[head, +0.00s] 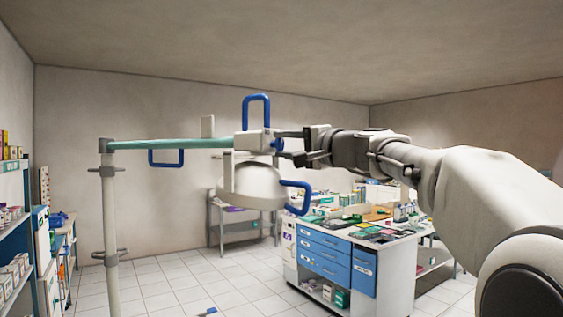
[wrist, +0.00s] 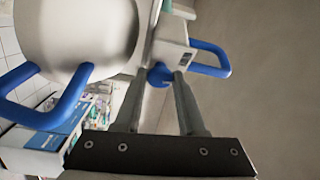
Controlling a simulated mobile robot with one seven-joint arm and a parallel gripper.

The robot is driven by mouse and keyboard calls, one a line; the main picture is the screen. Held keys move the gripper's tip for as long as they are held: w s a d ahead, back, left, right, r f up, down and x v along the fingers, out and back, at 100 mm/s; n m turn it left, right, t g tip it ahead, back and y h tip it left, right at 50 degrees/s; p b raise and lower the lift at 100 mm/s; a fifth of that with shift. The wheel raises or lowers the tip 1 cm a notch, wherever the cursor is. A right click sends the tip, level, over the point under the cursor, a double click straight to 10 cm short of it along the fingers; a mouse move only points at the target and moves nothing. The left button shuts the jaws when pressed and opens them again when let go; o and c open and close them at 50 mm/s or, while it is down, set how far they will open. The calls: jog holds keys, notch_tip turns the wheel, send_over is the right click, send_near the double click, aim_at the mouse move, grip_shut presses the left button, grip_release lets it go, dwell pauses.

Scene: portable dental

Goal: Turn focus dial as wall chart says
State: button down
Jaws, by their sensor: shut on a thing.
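The dental lamp hangs on a teal arm (head: 170,144). It has a round white head (head: 252,187), a white box-shaped joint (head: 250,142) and blue loop handles. A small blue dial (wrist: 159,75) sticks out of the joint's side and also shows in the head view (head: 276,145). My gripper (head: 284,145) reaches in from the right. In the wrist view its two fingers (wrist: 163,76) are shut on the dial, one on each side. Any marks on the dial are too small to read. I cannot make out a readable wall chart.
A blue handle (head: 256,111) rises above the joint; another (head: 297,196) juts from the lamp head close below my gripper. A pale upright post (head: 110,230) carries the arm. A blue-drawered cabinet (head: 325,256) stands behind. Shelves (head: 14,225) line the left wall. Tiled floor is open at centre-left.

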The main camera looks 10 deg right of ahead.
jog(key=n+b, duration=0.1)
jog(key=b, duration=0.2)
jog(key=f+n+y+b, duration=0.1)
jog(key=n+b, duration=0.1)
jog(key=b, duration=0.1)
jog(key=shift+t+b, duration=0.3)
jog(key=shift+b, duration=0.05)
jog(key=n+y+b, duration=0.1)
jog(key=n+b, duration=0.1)
jog(key=b, duration=0.1)
jog(key=shift+w+r+b, duration=0.1)
jog(key=shift+r+b, duration=0.05)
jog(key=shift+b, duration=0.15)
jog(key=shift+n+y+b, duration=0.3)
jog(key=shift+n+b, duration=0.15)
jog(key=shift+n, duration=0.15)
jog(key=shift+r+n, duration=0.2)
jog(key=shift+n, duration=0.2)
jog(key=c, duration=0.5)
grip_release()
